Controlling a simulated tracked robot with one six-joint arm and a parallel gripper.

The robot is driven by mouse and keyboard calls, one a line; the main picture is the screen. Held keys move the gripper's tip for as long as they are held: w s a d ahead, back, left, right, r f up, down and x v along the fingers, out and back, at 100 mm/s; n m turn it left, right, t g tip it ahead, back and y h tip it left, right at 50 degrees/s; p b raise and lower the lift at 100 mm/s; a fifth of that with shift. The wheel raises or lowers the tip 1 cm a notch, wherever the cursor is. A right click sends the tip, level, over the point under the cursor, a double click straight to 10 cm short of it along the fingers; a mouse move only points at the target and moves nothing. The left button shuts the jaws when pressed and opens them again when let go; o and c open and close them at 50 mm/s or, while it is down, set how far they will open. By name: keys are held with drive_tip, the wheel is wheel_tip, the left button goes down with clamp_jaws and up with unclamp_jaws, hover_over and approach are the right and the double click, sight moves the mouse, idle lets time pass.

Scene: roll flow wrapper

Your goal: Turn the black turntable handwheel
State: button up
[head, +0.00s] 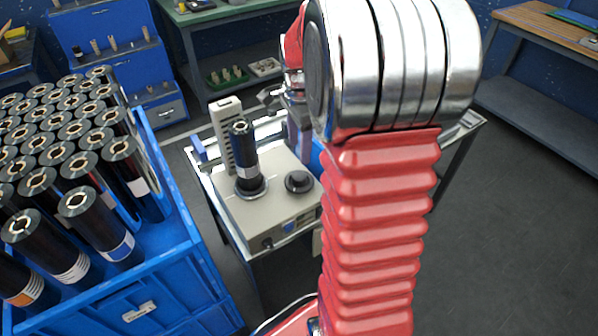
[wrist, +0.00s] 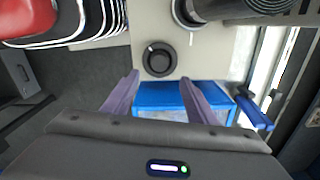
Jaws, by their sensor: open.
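The black turntable handwheel (head: 298,181) is a small round knob on top of the beige wrapper machine (head: 265,215), right of the turntable. It also shows in the wrist view (wrist: 159,59), just beyond the fingertips and between their lines. A black roll (head: 244,150) stands upright on the round dark turntable (head: 250,188); part of the roll shows at the top of the wrist view (wrist: 235,9). My gripper (wrist: 160,77) is open and empty, its two purple-grey fingers apart and not visibly around the handwheel. In the head view my arm hides much of the gripper.
A blue crate (head: 172,255) full of upright black rolls stands at the left. A beige upright post (head: 222,135) rises behind the turntable. Workbenches stand at the back; grey floor at the right is clear.

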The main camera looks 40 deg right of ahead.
sight(299, 176)
wheel_tip(299, 176, down, 11)
drive_tip(key=shift+r, duration=0.15)
idle(0.4)
drive_tip(key=c, duration=1.1)
